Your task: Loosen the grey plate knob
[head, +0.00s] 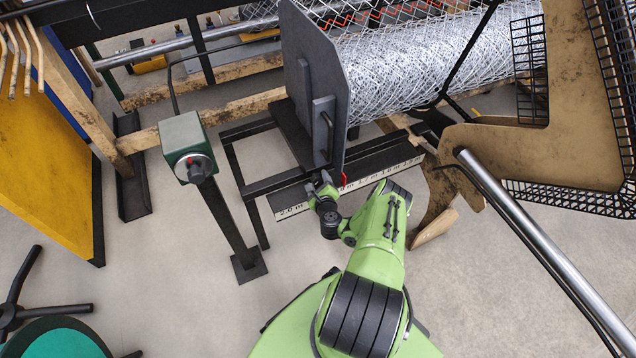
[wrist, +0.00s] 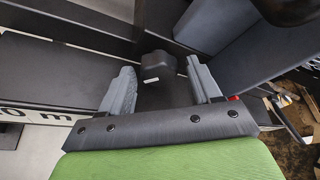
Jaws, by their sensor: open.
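The large grey plate (head: 297,70) stands upright at the end of a wire mesh roll, with a vertical grey bar handle (head: 323,130) on its face. In the wrist view, a dark knob (wrist: 157,66) with a small white mark shows between my gripper's fingertips (wrist: 162,84); it appears to be the plate knob. The fingers are open, one on each side, with gaps visible. I cannot tell how far the knob lies beyond the tips. In the head view, my gripper (head: 322,182) is low at the plate's foot and hides the knob.
A black rail with a white scale strip (head: 292,209) runs below the plate. A green switch box (head: 187,143) on a black post stands left. The mesh roll (head: 415,70) lies behind. A tan panel (head: 545,145) and steel tube (head: 520,220) are at right. Floor between post and arm is clear.

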